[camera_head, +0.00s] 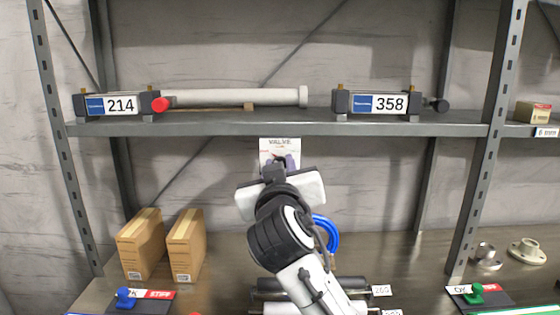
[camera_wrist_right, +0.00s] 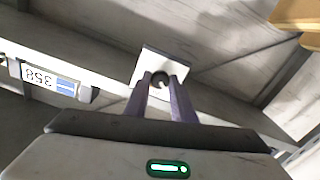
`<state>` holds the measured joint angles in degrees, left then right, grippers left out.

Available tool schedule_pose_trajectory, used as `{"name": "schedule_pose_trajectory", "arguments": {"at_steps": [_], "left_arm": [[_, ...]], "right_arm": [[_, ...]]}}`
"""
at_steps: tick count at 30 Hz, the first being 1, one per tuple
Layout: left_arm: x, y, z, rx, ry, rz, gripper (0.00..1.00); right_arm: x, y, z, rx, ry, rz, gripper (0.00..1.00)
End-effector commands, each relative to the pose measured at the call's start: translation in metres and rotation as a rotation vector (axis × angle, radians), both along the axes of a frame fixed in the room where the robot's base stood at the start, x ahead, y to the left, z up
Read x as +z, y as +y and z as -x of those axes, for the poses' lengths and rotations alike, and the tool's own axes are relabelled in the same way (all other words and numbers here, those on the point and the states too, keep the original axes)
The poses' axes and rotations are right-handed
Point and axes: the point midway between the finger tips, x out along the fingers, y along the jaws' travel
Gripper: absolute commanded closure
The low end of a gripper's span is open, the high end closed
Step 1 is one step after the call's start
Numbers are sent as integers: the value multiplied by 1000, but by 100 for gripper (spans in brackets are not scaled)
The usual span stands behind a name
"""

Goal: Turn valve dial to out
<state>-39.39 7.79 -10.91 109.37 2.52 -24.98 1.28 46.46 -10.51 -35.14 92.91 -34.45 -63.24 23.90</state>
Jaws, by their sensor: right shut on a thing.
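The valve panel (camera_head: 280,146) is a white plate marked VALVE, hanging below the front edge of the upper shelf in the head view. It also shows in the right wrist view (camera_wrist_right: 175,64). My right gripper (camera_head: 280,162) is in front of it, and its fingers are shut on the dark valve dial (camera_wrist_right: 160,79) at the plate. The gripper and wrist hide most of the dial and the lower plate in the head view, so the dial's setting cannot be read. My left gripper is not in view.
The upper shelf (camera_head: 290,122) carries units marked 214 (camera_head: 120,104) and 358 (camera_head: 378,103) and a white cylinder (camera_head: 235,97). Below stand two cardboard boxes (camera_head: 140,245), a blue hose (camera_head: 328,232) and metal flanges (camera_head: 527,251). Shelf posts (camera_head: 487,140) stand at both sides.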

Motion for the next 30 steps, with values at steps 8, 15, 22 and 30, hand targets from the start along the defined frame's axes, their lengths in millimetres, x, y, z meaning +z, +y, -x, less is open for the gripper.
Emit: {"name": "schedule_pose_trajectory", "arguments": {"at_steps": [8,15,22,30], "left_arm": [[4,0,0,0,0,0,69],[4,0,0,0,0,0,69],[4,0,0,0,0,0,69],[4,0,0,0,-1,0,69]], "right_arm": [[-2,0,0,0,4,107,100],[-2,0,0,0,4,136,100],[-3,0,0,0,4,137,100],[-2,0,0,0,3,136,58]]}}
